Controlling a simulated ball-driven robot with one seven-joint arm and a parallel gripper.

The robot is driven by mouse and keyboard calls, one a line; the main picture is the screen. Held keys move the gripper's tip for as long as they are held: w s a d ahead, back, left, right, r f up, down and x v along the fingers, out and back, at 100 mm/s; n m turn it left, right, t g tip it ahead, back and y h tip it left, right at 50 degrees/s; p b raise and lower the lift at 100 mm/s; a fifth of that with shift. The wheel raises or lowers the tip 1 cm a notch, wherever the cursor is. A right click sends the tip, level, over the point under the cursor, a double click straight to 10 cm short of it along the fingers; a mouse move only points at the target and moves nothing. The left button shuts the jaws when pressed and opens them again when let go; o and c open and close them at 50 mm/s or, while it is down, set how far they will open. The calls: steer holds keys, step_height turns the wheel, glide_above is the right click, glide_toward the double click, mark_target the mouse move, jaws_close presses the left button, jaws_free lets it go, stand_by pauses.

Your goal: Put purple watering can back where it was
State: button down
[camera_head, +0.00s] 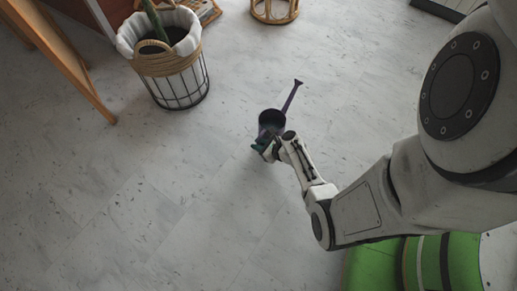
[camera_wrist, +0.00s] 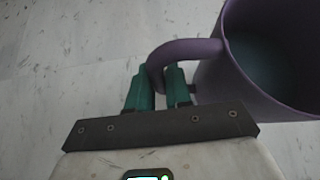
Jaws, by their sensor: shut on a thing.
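The purple watering can (camera_head: 272,120) is in the middle of the head view, its long spout pointing up and to the right. My gripper (camera_head: 264,145) is at its near side. In the wrist view the can's open body (camera_wrist: 262,62) fills the upper right, and its purple handle (camera_wrist: 185,50) passes between the green fingers of my gripper (camera_wrist: 161,88). The fingers are shut on the handle. The inside of the can looks dark, and I cannot see anything in it. I cannot tell for sure whether the can touches the floor.
A potted plant in a wire-and-wicker basket (camera_head: 171,72) stands at the upper left. A wooden frame (camera_head: 62,55) leans at the far left. A rattan stool (camera_head: 274,10) is at the top edge. The pale floor (camera_head: 120,215) is clear at left and around the can.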

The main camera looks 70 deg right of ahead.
steer(key=f+b, duration=0.1)
steer(key=f, duration=0.1)
steer(key=f+b, duration=0.1)
steer(key=shift+w+d+f+b, duration=0.1)
steer(key=shift+d+f+b, duration=0.15)
steer(key=shift+f+b, duration=0.05)
steer(key=shift+r, duration=0.1)
steer(key=c, duration=1.1)
jaws_free()
steer(key=shift+a, duration=0.1)
steer(key=shift+o, duration=0.2)
